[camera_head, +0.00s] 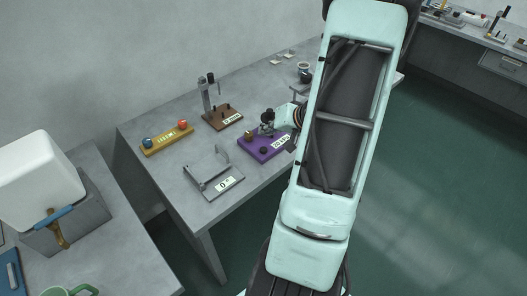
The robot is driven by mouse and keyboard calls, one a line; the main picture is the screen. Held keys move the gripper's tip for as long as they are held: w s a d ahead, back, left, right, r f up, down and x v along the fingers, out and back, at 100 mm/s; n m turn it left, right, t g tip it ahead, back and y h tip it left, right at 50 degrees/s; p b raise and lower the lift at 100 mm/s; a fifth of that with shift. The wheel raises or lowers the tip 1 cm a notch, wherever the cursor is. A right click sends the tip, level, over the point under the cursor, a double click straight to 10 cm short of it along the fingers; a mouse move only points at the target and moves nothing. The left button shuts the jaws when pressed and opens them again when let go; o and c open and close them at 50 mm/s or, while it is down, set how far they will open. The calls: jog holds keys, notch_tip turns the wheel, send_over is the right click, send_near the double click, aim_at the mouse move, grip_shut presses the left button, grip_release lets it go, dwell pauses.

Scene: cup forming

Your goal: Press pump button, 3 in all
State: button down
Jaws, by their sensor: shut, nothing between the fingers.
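A purple board (254,154) lies on the grey table in the middle of the view. It bears a brass-brown knob (249,135), a dark round button (263,151) and a white label too small to read. I cannot tell for sure which of these is the pump button. My gripper (267,127) is shut and empty. It is over the back part of the purple board, just right of the brown knob. I cannot tell whether it touches anything. My arm hides the board's right surroundings.
Left of the board are a grey metal frame (212,185), a brown board with an upright stand (226,119) and a yellow bar (166,139) with blue and red knobs. Open floor lies right.

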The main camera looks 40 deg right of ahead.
aim_at(265, 150)
notch_tip(265, 150, down, 4)
jog(key=b, duration=0.2)
jog(key=shift+b, duration=0.3)
jog(key=shift+f+b, duration=0.55)
jog(key=shift+b, duration=0.35)
jog(key=shift+f+b, duration=0.9)
jog(key=shift+b, duration=1)
dwell(0.9)
jog(key=shift+r, duration=0.95)
jog(key=shift+r+p, duration=1.25)
jog(key=shift+r, duration=1.25)
